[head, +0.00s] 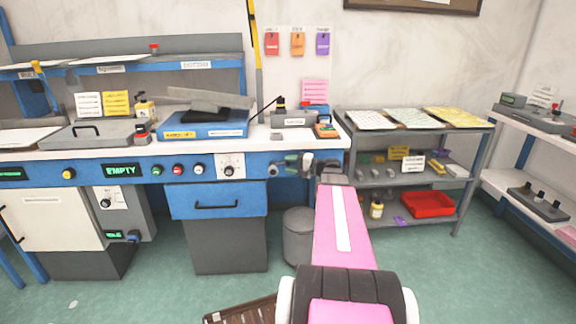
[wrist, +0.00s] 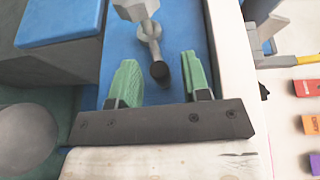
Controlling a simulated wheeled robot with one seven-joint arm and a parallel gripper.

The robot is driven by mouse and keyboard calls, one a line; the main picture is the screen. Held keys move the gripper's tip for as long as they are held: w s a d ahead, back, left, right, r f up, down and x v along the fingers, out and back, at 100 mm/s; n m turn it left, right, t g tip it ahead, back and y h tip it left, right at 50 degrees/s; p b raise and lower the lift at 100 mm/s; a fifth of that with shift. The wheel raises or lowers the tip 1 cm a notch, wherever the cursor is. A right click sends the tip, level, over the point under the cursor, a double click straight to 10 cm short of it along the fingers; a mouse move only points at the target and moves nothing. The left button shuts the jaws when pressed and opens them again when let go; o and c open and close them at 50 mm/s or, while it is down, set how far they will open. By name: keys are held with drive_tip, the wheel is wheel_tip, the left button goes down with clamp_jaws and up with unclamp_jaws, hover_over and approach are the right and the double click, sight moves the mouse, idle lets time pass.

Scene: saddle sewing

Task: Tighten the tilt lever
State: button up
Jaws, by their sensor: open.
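A grey lever (wrist: 150,32) with a dark round end (wrist: 160,73) sticks out from the blue front panel of the workbench (wrist: 180,22); I take it for the tilt lever. A small grey fitting (head: 272,170) on the panel beside my gripper may be the same lever in the head view. My gripper (head: 294,164) is at the bench's right front corner. In the wrist view my gripper (wrist: 159,62) is open, its green fingers on either side of the lever's end. No contact shows between fingers and lever. I cannot tell the depth between them.
A blue drawer (head: 217,201) and a grey bin (head: 299,236) are below the bench front. A metal shelf (head: 410,182) with a red tray (head: 428,205) stands to the right. A blue sloped block (head: 205,126) sits on the bench top. Green floor is open at right.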

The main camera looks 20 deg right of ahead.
drive_tip(key=shift+w+a, duration=0.35)
drive_tip(key=shift+a, duration=0.1)
clamp_jaws()
